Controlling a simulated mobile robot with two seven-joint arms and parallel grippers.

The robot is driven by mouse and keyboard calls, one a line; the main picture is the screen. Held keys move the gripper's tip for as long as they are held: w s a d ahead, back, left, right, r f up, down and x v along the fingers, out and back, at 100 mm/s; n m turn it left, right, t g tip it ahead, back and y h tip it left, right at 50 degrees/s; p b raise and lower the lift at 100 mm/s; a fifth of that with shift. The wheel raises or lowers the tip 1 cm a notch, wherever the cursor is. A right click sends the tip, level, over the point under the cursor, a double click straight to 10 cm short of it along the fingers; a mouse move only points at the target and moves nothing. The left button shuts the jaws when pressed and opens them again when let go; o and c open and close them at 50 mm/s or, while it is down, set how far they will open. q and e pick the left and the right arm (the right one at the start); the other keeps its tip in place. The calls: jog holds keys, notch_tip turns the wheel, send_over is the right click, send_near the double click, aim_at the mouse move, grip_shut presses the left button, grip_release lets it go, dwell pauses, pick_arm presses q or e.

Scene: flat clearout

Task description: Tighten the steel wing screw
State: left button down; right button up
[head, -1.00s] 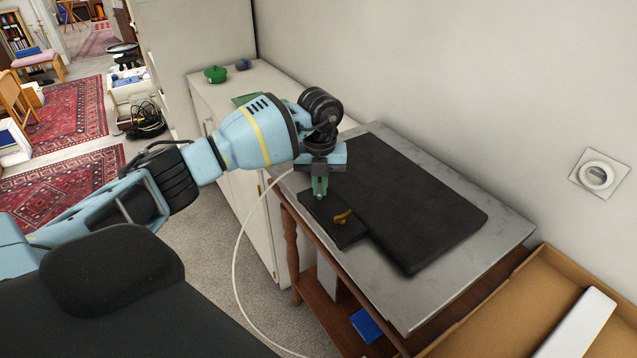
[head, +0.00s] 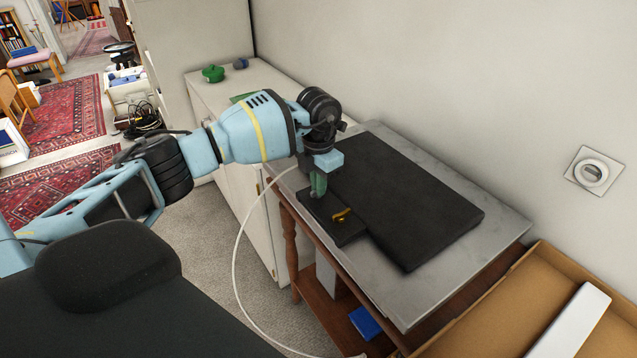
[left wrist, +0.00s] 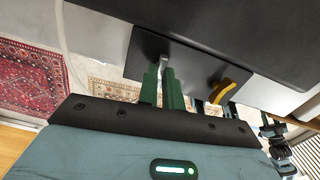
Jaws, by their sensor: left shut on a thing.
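My left gripper (head: 318,192) points down over a small black plate (head: 338,234) beside the larger dark slab on the bench. Its green fingers are shut on the steel wing screw (left wrist: 164,61), whose grey metal shows between the fingertips in the left wrist view. In the head view the fingers hide the screw. The black plate also shows in the left wrist view (left wrist: 190,72). A second, brass-coloured wing screw (head: 341,215) stands on the same plate, right of the gripper and apart from it; it also shows in the left wrist view (left wrist: 221,92). My right gripper is out of view.
The large dark slab (head: 410,205) covers much of the grey bench top (head: 482,252). A cardboard tray (head: 470,318) with a white item stands at the lower right. A white cabinet with a green pot (head: 213,74) stands behind. A white cable hangs left of the bench.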

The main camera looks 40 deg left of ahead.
pick_arm(q)
jog(key=shift+m, duration=0.6)
jog(key=c, duration=1.6)
grip_release()
jog(key=shift+o, duration=0.2)
jog(key=shift+r, duration=0.1)
notch_tip(320, 180, up, 8)
jog(key=shift+f, duration=0.25)
